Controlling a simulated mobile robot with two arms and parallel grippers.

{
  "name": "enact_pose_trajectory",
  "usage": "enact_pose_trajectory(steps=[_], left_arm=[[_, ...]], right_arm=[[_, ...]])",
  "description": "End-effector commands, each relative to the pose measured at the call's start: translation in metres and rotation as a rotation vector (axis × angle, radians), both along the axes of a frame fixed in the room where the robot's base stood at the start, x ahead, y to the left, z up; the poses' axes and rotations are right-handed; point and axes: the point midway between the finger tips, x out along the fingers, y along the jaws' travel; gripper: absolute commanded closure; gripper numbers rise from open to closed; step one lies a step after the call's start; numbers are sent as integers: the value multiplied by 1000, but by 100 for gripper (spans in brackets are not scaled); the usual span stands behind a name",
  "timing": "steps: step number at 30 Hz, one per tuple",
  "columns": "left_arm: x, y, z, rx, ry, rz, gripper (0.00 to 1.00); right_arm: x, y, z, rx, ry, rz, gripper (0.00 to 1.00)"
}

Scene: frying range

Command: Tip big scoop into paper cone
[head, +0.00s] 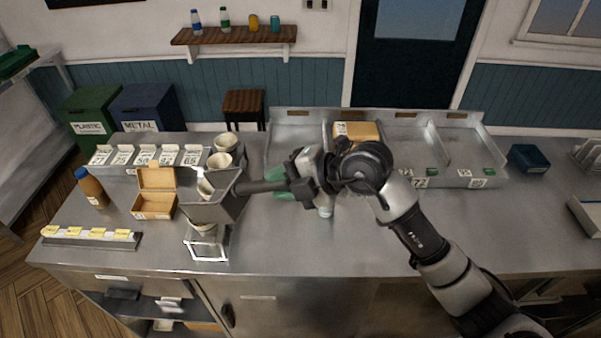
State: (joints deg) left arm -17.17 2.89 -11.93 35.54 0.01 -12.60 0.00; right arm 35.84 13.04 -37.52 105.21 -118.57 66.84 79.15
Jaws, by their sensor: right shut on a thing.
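The big scoop (226,207) is a grey metal scoop with a dark handle (262,187). My right gripper (302,184) is shut on the handle and holds the scoop out to the left. The scoop's head is above a wire stand (208,252) near the counter's front. A paper cone (203,229) sits in the stand, with its upper part hidden by the scoop. I cannot tell whether the scoop touches the cone or what is in it. More pale cones (225,142) stand in a row behind the scoop. My left gripper is not in view.
An open cardboard box (154,206) and a brown bottle (92,188) stand left of the scoop. A strip with yellow labels (90,237) lies at the front left. Metal trays (400,150) fill the back right.

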Motion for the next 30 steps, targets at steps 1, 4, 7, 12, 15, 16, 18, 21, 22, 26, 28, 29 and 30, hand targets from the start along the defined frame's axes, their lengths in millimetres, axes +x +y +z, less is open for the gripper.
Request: enact_pose_trajectory(steps=[1,4,7,12,15,16,18,21,22,26,28,29,30], left_arm=[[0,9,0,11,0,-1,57],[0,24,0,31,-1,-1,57],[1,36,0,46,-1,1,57],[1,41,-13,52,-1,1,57],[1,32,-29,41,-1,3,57],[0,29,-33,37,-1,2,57],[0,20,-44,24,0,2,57],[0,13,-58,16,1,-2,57],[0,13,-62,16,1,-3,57],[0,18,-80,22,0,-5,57],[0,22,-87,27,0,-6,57],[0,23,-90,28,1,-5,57],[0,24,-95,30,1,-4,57]], right_arm=[[-1,0,-3,14,-1,0,100],[-2,-4,-12,45,-7,0,100],[-4,-10,-24,89,-22,-3,100],[-7,-19,-50,179,-51,-3,100],[-7,-23,-60,217,-71,-2,100],[-8,-23,-62,224,-74,-3,100],[-8,-25,-66,240,-79,-3,100],[-9,-27,-72,264,-86,-2,100],[-9,-28,-74,272,-88,-2,100],[-10,-32,-81,303,-98,-3,100],[-11,-33,-83,316,-103,-2,100],[-11,-34,-84,322,-105,-2,100],[-11,-35,-86,329,-107,-3,100]])
